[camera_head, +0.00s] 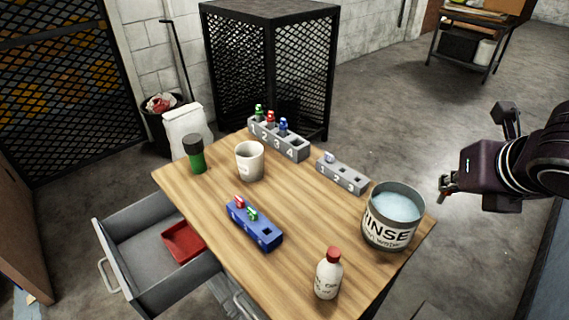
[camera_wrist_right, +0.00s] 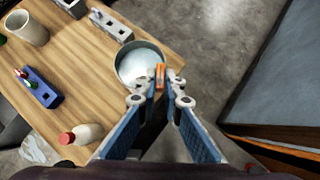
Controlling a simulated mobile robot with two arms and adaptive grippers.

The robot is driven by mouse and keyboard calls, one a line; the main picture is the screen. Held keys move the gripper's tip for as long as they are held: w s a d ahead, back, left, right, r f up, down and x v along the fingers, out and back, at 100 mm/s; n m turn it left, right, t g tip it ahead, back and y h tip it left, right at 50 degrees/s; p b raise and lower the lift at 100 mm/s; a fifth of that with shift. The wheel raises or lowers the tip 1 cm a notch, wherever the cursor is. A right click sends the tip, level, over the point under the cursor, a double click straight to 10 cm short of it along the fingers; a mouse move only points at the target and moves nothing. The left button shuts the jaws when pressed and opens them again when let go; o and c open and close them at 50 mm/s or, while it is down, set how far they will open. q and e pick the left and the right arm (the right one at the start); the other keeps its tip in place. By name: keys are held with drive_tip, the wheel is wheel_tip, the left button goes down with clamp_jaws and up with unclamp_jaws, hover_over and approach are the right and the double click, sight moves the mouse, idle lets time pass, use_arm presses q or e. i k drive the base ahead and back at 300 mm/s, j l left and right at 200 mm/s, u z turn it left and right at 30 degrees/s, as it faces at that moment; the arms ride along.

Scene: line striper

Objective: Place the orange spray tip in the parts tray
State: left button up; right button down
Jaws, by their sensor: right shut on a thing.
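The orange spray tip (camera_wrist_right: 160,76) is held between the fingertips of my right gripper (camera_wrist_right: 163,88) in the right wrist view. In the head view my right gripper (camera_head: 446,190) is off the table's right edge, beside the rinse bucket, and the tip is too small there to make out clearly. A shallow red tray (camera_head: 183,241) lies in the open grey drawer at the left; no label shows, so I cannot confirm that it is the parts tray. My left gripper is not in view.
The rinse bucket (camera_head: 390,218) stands at the table's right corner, near a red-capped bottle (camera_head: 328,275). A blue block (camera_head: 253,226), two grey numbered blocks (camera_head: 279,139) (camera_head: 342,174), a cup (camera_head: 250,161) and a green container (camera_head: 196,155) stand on the wooden table (camera_head: 300,218).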

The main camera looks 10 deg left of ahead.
sight(177, 250)
drive_tip(key=k+j+u, duration=0.1)
drive_tip(key=k+j, duration=0.3)
drive_tip(key=k+j+u, duration=0.15)
drive_tip(key=k+j, duration=0.2)
drive_tip(key=j, duration=0.15)
drive_tip(key=u, duration=1.45)
